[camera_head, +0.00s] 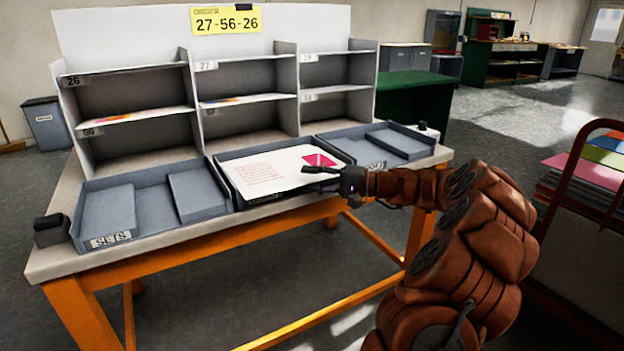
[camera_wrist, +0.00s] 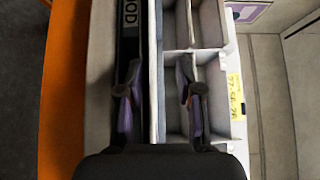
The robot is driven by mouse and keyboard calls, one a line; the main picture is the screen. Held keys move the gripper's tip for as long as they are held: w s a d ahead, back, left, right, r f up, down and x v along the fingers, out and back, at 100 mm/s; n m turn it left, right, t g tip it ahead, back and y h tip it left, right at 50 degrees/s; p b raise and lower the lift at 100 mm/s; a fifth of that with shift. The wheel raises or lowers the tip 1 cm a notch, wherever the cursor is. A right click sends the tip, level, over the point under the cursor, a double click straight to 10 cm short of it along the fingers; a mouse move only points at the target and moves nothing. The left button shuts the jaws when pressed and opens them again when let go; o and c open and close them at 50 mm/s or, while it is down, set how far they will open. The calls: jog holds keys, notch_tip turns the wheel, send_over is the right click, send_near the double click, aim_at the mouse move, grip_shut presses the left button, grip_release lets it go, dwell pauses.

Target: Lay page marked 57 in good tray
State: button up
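A white page (camera_head: 262,178) with pink print and a crimson block lies over the middle tray (camera_head: 228,158); no number on it is readable. Its near edge reaches over the tray's front wall. In the wrist view a tray label (camera_wrist: 130,14) shows the letters "OOD". My gripper (camera_head: 322,172) is at the page's right side, over the front of the middle tray. In the wrist view its two fingers (camera_wrist: 158,85) stand well apart, with a thin pale strip between them that looks like the page edge-on. I cannot tell whether the page rests fully on the tray floor.
A tray labelled "SETS" (camera_head: 82,232) stands at left and another grey tray (camera_head: 350,150) at right. Numbered shelves (camera_head: 140,115) rise behind, under a yellow sign (camera_head: 226,19) reading 27-56-26. A red-framed cart (camera_head: 560,165) with coloured sheets stands at right.

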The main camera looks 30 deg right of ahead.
jog(key=shift+d, duration=0.1)
jog(key=v, duration=1.2)
